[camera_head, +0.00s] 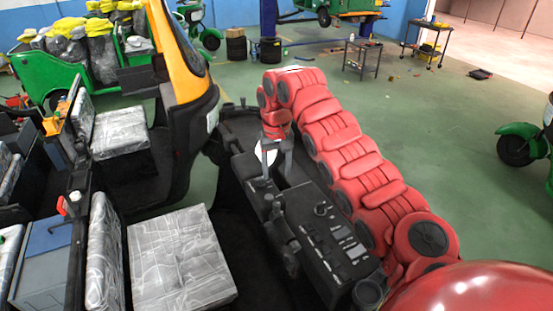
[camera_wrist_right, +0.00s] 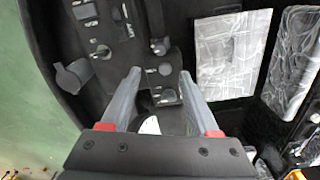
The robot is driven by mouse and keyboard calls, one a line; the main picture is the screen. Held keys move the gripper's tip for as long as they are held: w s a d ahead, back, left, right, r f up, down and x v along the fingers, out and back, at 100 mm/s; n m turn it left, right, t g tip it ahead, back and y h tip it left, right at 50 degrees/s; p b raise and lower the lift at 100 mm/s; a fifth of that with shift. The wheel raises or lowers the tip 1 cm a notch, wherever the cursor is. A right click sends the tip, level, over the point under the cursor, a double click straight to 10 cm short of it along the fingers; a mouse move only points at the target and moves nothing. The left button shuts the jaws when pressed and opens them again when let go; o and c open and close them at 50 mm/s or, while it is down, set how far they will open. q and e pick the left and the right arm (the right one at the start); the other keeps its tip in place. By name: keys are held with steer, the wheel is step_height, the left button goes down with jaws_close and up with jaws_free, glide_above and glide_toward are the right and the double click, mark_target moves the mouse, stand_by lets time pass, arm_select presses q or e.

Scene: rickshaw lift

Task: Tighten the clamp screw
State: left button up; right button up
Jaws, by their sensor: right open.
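My right gripper (camera_head: 277,160) hangs from my red right arm over the black dashboard of a rickshaw. Its two grey fingers point down and are apart, with nothing seen between them. In the right wrist view the open fingers (camera_wrist_right: 160,82) point at the dashboard (camera_wrist_right: 120,58), which carries switches and knobs. A small dark knob (camera_wrist_right: 158,46) shows just beyond the fingertips. I cannot tell which part is the clamp screw. A black handle-like column (camera_head: 284,232) stands on the dashboard near the gripper. My left gripper is not in view.
A plastic-wrapped seat (camera_head: 180,258) lies left of the dashboard; another wrapped seat (camera_head: 120,133) is farther left. A yellow and black rickshaw frame (camera_head: 183,75) rises behind. A tool cart (camera_head: 427,40) stands at the back right. The green floor (camera_head: 440,130) at right is mostly free.

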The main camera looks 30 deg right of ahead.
step_height(320, 180, up, 5)
steer(key=shift+f+p, duration=0.1)
steer(key=shift+p, duration=0.55)
